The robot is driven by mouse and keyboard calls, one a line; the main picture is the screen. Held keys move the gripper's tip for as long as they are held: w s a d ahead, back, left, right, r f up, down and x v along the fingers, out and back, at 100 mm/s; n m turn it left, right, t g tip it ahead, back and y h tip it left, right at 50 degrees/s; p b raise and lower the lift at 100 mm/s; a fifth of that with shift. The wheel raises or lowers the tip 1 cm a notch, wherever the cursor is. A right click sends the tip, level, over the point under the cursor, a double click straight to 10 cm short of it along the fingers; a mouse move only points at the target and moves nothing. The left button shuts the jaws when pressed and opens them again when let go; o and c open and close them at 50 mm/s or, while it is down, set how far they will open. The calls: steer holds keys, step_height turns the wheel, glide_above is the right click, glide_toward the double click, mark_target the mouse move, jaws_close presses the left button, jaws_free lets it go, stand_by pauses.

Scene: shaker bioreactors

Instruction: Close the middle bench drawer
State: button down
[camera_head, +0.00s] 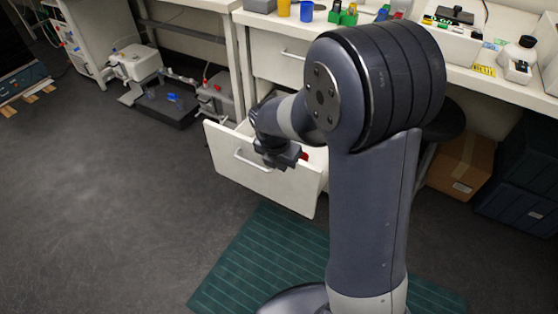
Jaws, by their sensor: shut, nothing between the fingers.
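The white bench drawer (222,159) stands pulled out below the bench, with a bar handle (252,160) on its front. A little red shows inside it; my arm hides much of the rest of its inside. A second drawer (271,51) above it is shut, with its own bar handle.
A green mat (250,257) lies on the floor before the drawer. A cardboard box (461,165) and dark crates (520,170) stand under the bench at right. Lab equipment (170,103) sits on the floor at upper left. Floor at left is clear.

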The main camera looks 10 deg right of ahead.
steer(key=w+d+f+b, duration=0.1)
steer(key=w+d+f, duration=0.2)
steer(key=w+f, duration=0.1)
steer(key=shift+d+f+b, duration=0.15)
steer(key=shift+f+b, duration=0.2)
steer(key=shift+f, duration=0.3)
steer(key=shift+w, duration=0.1)
